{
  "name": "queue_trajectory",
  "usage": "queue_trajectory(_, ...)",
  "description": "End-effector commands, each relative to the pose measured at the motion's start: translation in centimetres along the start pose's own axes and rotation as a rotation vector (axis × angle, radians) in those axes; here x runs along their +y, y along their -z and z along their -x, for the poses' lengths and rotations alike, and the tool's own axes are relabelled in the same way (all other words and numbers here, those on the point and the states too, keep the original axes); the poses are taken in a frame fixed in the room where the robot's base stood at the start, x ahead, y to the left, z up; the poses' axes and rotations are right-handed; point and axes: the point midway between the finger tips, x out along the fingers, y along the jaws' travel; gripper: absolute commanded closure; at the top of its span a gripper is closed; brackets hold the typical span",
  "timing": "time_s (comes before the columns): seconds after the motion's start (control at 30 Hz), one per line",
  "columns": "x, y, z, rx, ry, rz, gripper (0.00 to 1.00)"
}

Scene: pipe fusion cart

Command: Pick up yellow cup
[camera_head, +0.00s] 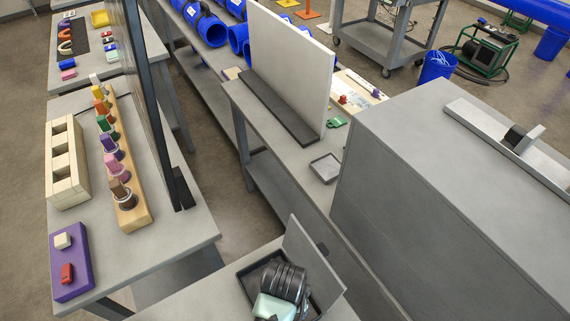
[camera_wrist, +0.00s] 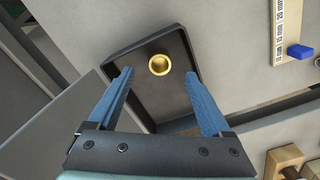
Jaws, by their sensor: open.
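A small round yellow cup (camera_wrist: 159,65) sits inside a dark shallow tray (camera_wrist: 152,103) in the wrist view, seen from above with its opening facing up. My gripper (camera_wrist: 159,73) is open, with one blue finger on each side of the cup in the picture. Nothing is between the fingers that they visibly touch; the height gap to the cup is hard to tell. In the head view the dark tray (camera_head: 246,280) stands on the front bench, and my black and mint arm end covers much of it. The cup is hidden there.
A grey panel (camera_head: 312,262) stands tilted up along the tray's right side in the head view. A small empty tray (camera_head: 325,168) lies on the bench behind. A scale strip with a blue block (camera_wrist: 300,51) is at the wrist view's upper right.

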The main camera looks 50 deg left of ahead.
Motion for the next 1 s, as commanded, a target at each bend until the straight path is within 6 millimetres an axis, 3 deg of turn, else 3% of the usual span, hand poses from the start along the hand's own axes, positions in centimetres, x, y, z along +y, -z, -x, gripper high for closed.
queue_trajectory(0.33,-0.1,0.1,-2.5,0.001,0.000,-0.001,0.17)
queue_trajectory(0.63,-0.2,0.1,-6.1,0.002,-0.001,-0.002,0.17)
queue_trajectory(0.97,-0.2,0.1,-6.7,0.004,-0.001,-0.002,0.17)
queue_trajectory(1.0,-0.2,0.1,-6.7,0.004,-0.001,-0.002,0.24)
